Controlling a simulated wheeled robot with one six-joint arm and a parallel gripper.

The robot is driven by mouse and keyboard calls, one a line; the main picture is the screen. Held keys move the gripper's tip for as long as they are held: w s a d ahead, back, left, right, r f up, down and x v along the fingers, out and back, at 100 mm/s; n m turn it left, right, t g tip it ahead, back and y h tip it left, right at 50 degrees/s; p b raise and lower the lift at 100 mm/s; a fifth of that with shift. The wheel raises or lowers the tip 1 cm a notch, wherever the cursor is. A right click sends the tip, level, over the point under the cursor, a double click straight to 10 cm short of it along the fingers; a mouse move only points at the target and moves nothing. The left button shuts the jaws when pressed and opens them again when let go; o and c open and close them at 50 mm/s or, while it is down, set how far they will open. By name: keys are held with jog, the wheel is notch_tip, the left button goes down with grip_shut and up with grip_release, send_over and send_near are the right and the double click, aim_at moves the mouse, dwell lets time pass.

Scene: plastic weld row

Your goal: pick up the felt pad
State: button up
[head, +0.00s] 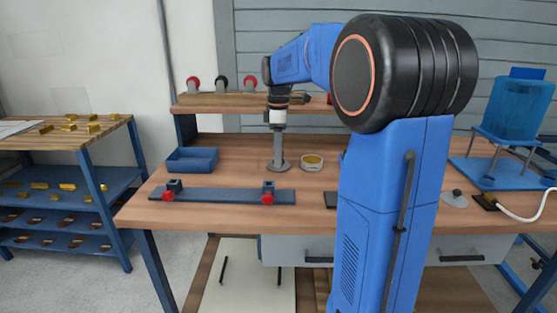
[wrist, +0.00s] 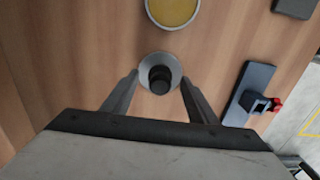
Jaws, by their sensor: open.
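What looks like the felt pad is a round grey disc (head: 279,166) with a black knob on top, lying on the wooden bench. In the wrist view the disc (wrist: 146,62) and its upright knob show ahead of my gripper (wrist: 159,78), between the lines of its two fingers. My gripper (head: 279,154) points down directly over the disc in the head view. Its fingers are spread and hold nothing. I cannot tell how far the fingertips are above the disc. The gripper partly hides the knob in the head view.
A yellow-filled round dish (head: 312,161) sits close to the right. A blue bar with red knobs (head: 218,195) lies in front, a blue tray (head: 192,160) to the left. A similar grey disc (head: 454,201) lies far right. A shelf (head: 232,101) stands behind.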

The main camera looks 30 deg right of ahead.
jog(key=shift+f, duration=0.55)
jog(key=c, duration=1.2)
jog(key=shift+o, duration=0.2)
notch_tip(320, 180, up, 10)
jog(key=shift+r, duration=0.1)
jog(key=o, duration=0.4)
jog(key=c, duration=0.3)
